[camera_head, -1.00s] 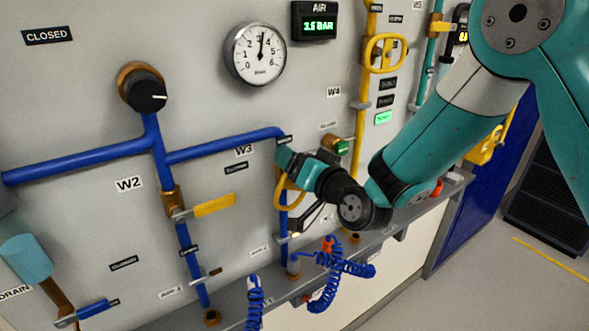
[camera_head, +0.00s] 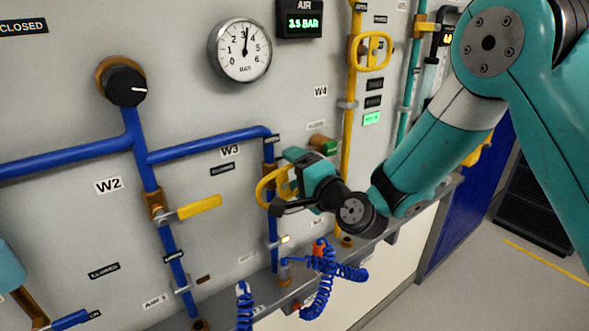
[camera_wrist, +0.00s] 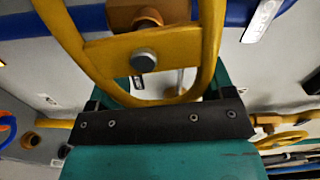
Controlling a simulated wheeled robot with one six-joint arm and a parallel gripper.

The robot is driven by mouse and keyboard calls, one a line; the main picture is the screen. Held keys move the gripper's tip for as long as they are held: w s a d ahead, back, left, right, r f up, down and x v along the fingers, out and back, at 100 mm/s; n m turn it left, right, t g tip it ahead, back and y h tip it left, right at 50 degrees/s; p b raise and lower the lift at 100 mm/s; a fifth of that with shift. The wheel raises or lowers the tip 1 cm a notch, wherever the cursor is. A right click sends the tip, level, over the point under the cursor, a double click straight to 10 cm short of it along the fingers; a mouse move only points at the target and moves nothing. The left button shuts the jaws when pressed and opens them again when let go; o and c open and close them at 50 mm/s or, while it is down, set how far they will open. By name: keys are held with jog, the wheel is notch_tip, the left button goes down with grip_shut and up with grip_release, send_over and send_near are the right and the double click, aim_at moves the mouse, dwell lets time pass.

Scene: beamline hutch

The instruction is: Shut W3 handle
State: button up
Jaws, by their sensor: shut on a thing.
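The W3 handle (camera_head: 262,189) is a yellow loop on the blue pipe below the W3 label (camera_head: 230,150). My gripper (camera_head: 288,193) is at the loop from the right and shut on it; my gripper hides part of the handle. In the wrist view the W3 handle (camera_wrist: 107,55) shows as a yellow loop with a bolted cross plate. The loop's near end lies in my gripper (camera_wrist: 160,104), behind a dark bar. The handle's exact angle to the pipe is hard to tell.
A yellow lever (camera_head: 199,207) sits on the W2 pipe to the left. Another yellow loop handle (camera_head: 372,51) is at the upper right. Blue coiled hoses (camera_head: 322,285) hang below my gripper. A pressure gauge (camera_head: 240,50) is above. Open floor lies to the right.

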jog(key=shift+f+m, duration=0.35)
jog(key=shift+m, duration=0.55)
jog(key=o, duration=0.8)
jog(key=shift+f, duration=0.1)
jog(key=b+v, duration=1.7)
jog(key=b, duration=0.2)
jog(key=shift+d+b, duration=0.2)
jog(key=shift+b, duration=0.2)
jog(key=shift+s, duration=0.15)
